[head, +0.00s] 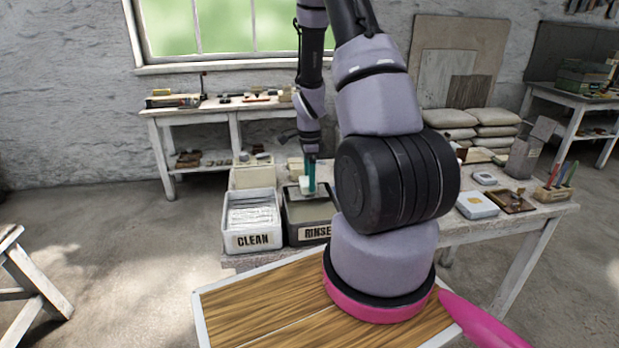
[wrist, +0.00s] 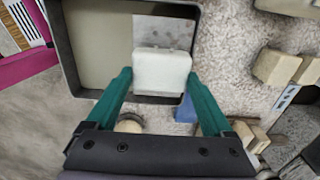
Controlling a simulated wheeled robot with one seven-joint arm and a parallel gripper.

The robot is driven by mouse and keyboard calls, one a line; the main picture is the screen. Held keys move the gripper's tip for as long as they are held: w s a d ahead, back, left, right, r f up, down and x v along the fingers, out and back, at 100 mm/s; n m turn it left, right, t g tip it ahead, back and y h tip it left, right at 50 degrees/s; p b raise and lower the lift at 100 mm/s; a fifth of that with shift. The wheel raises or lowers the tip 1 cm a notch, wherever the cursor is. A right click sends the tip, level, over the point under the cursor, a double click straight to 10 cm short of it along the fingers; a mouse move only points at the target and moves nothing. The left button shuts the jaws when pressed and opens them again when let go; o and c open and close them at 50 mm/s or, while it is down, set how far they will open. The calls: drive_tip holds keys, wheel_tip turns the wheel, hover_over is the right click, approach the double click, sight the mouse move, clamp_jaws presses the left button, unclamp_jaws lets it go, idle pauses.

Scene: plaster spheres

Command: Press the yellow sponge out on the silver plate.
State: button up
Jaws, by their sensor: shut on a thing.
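My gripper (head: 310,178) has teal fingers and points down over the dark bin marked RINSE (head: 315,233). In the wrist view its fingers (wrist: 160,80) are shut on the sides of a pale, off-white block (wrist: 162,66), seemingly the sponge; it looks hardly yellow. The block also shows small and pale in the head view (head: 305,187). Beyond it in the wrist view lies a mottled grey flat surface (wrist: 160,30) at the right of the bin, perhaps the silver plate. The block covers part of it; whether they touch, I cannot tell.
The white bin marked CLEAN (head: 252,222) stands left of the RINSE bin. In the wrist view, pale blocks (wrist: 276,67) lie to the right and a blue piece (wrist: 186,110) is near the right finger. My arm hides the middle of the table (head: 510,222).

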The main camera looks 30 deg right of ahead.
drive_tip(key=shift+f, duration=1.2)
idle(1.8)
drive_tip(key=shift+r, duration=3.55)
